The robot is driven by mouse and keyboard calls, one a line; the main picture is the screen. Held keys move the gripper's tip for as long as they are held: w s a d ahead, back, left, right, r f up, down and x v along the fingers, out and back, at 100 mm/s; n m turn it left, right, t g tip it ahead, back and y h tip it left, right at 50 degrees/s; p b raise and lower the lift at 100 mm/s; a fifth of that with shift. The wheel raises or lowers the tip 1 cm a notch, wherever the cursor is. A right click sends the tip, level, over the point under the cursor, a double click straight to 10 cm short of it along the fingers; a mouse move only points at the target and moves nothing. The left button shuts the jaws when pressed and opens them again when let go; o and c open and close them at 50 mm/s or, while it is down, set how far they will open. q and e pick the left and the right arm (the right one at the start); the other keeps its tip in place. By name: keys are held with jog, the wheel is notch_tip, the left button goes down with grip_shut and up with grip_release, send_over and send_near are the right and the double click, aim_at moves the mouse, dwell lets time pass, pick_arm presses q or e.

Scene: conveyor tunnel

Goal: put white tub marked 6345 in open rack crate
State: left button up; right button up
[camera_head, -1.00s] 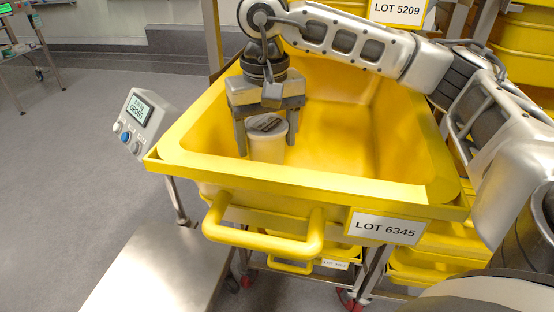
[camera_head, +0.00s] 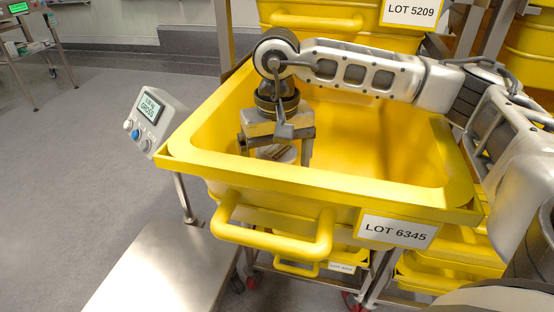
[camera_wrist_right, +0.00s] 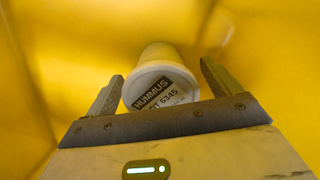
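The white tub (camera_wrist_right: 163,82) has a dark label on its lid reading HUMMUS and LOT 6345 in the right wrist view. It is inside the large open yellow crate (camera_head: 310,180), whose front tag (camera_head: 397,231) reads LOT 6345. In the head view only the top of the tub (camera_head: 276,153) shows; the crate's front wall hides the rest. My right gripper (camera_head: 276,160) reaches down into the crate over the tub. Its fingers (camera_wrist_right: 163,85) are spread on either side of the tub, with gaps visible beside it. Whether the tub rests on the crate floor is hidden. My left gripper is out of view.
A scale display (camera_head: 150,110) stands left of the crate, above a steel platform (camera_head: 160,270). Another yellow crate tagged LOT 5209 (camera_head: 412,11) is behind. More yellow crates sit below and right. Grey floor is clear at left.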

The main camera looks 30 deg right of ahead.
notch_tip(320, 180, up, 12)
jog(key=shift+r+p, duration=0.2)
jog(key=shift+p, duration=0.2)
dwell(0.7)
